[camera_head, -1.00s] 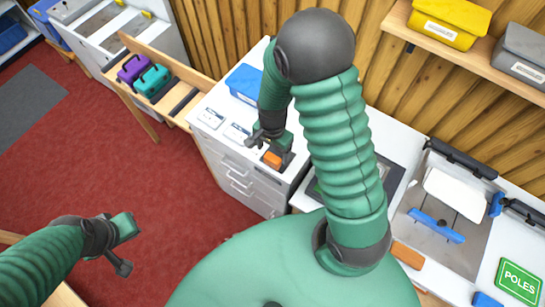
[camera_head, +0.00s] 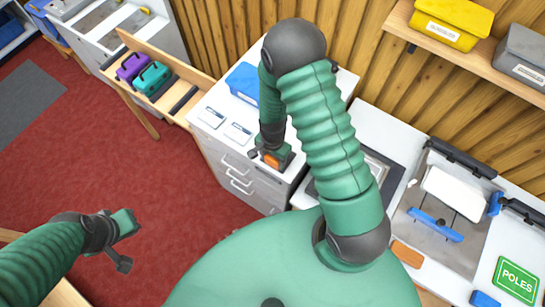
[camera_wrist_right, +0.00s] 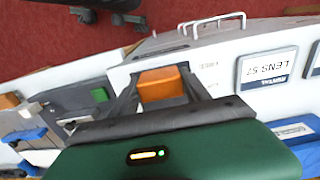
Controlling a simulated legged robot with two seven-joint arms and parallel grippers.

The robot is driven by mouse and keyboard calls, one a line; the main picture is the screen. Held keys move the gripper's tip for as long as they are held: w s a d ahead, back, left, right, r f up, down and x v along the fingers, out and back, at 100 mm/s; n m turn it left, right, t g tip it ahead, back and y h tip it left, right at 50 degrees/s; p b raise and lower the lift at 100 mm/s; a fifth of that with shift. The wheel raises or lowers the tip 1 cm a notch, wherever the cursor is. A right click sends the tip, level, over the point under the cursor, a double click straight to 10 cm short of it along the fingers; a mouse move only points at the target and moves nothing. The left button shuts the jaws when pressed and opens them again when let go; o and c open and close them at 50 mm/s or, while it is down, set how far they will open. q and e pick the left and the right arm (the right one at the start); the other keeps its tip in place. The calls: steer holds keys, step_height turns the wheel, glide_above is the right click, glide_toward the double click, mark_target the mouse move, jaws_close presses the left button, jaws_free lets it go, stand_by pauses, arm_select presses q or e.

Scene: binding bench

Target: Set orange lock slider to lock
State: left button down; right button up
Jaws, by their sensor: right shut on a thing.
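The orange lock slider (camera_head: 271,160) sits on the white top of the drawer cabinet, near its front edge. In the right wrist view the orange block (camera_wrist_right: 163,84) shows between the two dark fingers of my right gripper (camera_wrist_right: 161,87). The right gripper (camera_head: 269,158) is shut on the slider, with its fingers on either side. The track under the slider is mostly hidden by the gripper. My left gripper (camera_head: 124,240) hangs over the red floor at the lower left, away from the cabinet; its fingers look spread apart and hold nothing.
Two white label cards (camera_head: 238,133) and a blue bin (camera_head: 245,82) stand on the cabinet top (camera_head: 205,103). A wooden tray with a purple case (camera_head: 131,68) and a teal case (camera_head: 152,78) is to the left. The workbench with a blue-handled press (camera_head: 436,226) is to the right.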

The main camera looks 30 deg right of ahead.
steer(key=shift+w+d, duration=0.1)
steer(key=shift+d, duration=0.1)
jaws_close()
steer(key=shift+w+d+r+b, duration=0.15)
steer(key=shift+w+d, duration=0.15)
steer(key=shift+d, duration=0.35)
steer(key=shift+w+d+f+b, duration=0.1)
steer(key=shift+w+d, duration=0.2)
steer(key=shift+d, duration=0.3)
steer(key=shift+w+d+r+b, duration=0.15)
steer(key=shift+w+d, duration=0.15)
steer(key=shift+d, duration=0.35)
steer(key=o, duration=0.8)
jaws_free()
steer(key=shift+o, duration=1)
steer(key=shift+f, duration=0.1)
steer(key=shift+d+f, duration=0.1)
steer(key=shift+d, duration=0.1)
step_height(320, 180, up, 17)
steer(key=b, duration=0.2)
steer(key=shift+f, duration=0.1)
